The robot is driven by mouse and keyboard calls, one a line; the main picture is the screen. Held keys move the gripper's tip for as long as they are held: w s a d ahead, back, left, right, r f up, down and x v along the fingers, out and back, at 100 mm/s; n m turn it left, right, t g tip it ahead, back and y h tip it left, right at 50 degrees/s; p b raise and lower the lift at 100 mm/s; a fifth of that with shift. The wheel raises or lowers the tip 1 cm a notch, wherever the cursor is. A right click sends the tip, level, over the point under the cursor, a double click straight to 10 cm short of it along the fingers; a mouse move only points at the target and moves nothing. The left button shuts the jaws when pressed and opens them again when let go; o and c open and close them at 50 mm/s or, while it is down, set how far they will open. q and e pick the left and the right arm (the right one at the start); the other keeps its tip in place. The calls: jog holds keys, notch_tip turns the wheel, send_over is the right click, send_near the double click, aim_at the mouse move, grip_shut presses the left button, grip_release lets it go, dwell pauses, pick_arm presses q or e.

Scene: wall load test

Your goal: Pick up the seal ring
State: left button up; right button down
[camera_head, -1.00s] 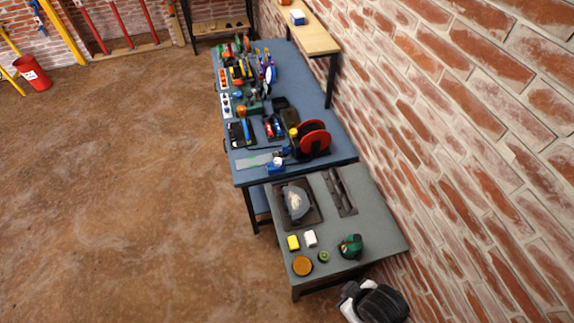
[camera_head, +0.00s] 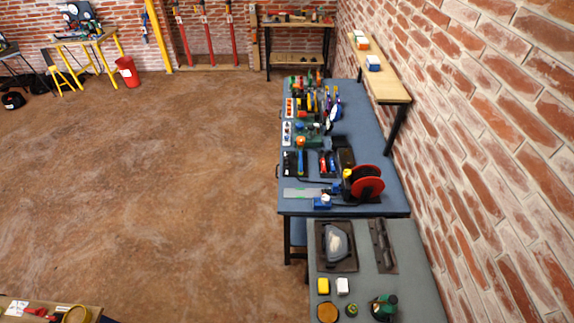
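I cannot make out for certain which thing is the seal ring. On the near grey-green bench (camera_head: 385,292) in the head view, a small green round piece (camera_head: 351,310) lies near the bottom edge. An orange-brown round disc (camera_head: 327,312) lies to its left, partly cut off by the frame edge. A dark green object (camera_head: 384,307) stands to its right. Neither of my grippers shows in this view.
A brick wall borders the right. The brown floor is open.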

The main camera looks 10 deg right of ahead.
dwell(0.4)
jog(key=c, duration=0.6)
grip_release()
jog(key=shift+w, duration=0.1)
